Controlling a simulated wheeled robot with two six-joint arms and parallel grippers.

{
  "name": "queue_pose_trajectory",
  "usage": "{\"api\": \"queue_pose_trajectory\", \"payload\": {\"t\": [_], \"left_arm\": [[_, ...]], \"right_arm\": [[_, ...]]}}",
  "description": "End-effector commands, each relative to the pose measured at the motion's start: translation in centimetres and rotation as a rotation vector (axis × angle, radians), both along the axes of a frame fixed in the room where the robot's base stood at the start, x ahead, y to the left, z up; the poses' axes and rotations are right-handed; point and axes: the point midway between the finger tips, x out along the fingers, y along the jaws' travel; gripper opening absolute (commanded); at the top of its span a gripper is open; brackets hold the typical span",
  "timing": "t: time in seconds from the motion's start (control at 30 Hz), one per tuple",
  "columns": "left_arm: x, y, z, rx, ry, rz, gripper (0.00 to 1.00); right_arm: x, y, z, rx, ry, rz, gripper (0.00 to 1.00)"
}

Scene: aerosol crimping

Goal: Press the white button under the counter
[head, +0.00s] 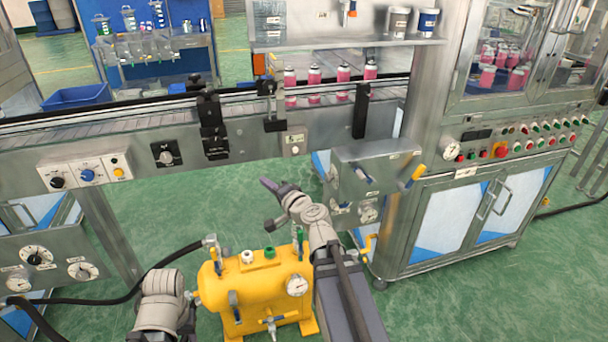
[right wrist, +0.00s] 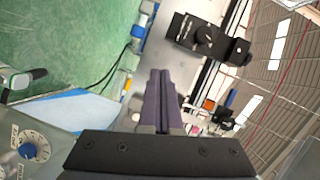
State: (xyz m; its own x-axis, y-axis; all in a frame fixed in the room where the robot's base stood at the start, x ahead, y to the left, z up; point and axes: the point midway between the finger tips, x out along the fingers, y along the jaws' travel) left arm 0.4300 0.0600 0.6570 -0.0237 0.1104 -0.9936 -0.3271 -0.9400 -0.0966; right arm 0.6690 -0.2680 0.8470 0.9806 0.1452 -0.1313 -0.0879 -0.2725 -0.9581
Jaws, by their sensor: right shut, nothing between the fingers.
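My right gripper (head: 266,184) is shut and empty. In the head view it appears below and a little left of the button, with a visible gap between them in the picture. In the right wrist view its two dark fingers (right wrist: 162,78) lie together, pointing at the conveyor side. I cannot make out the button for sure in that view. A grey link of my left arm shows at the lower left of the head view; its fingers do not show.
A metal box (head: 375,165) with a yellow-tipped lever juts out right of the button. Black brackets (head: 212,128) stick out left of it. Pink cans (head: 314,75) stand on the conveyor.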

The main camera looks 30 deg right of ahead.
Motion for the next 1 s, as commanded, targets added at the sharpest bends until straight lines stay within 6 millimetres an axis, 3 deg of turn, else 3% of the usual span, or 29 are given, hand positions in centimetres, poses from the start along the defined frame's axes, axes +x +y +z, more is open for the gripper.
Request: {"api": "queue_pose_trajectory", "payload": {"t": [0.03,0.1,0.2,0.3,0.47,1.0], "left_arm": [[0.0,0.0,-2.0,0.0,0.0,0.0,0.5],[0.0,0.0,-3.0,0.0,0.0,0.0,0.5],[0.0,0.0,-4.0,0.0,0.0,0.0,0.5],[0.0,0.0,-4.5,0.0,0.0,0.0,0.5],[0.0,0.0,-4.6,0.0,0.0,0.0,0.5],[0.0,0.0,-4.6,0.0,0.0,0.0,0.5]], "right_arm": [[-0.1,-2.9,-1.2,0.049,-0.029,-0.077,0.0],[-0.4,-6.1,-1.4,0.115,-0.066,-0.17,0.0],[-1.0,-9.7,-1.6,0.184,-0.104,-0.272,0.0],[-1.5,-12.0,-1.8,0.23,-0.128,-0.337,0.0],[-1.9,-13.3,-1.7,0.257,-0.141,-0.376,0.0],[-1.1,-13.6,-1.7,0.257,-0.14,-0.375,0.0]]}}
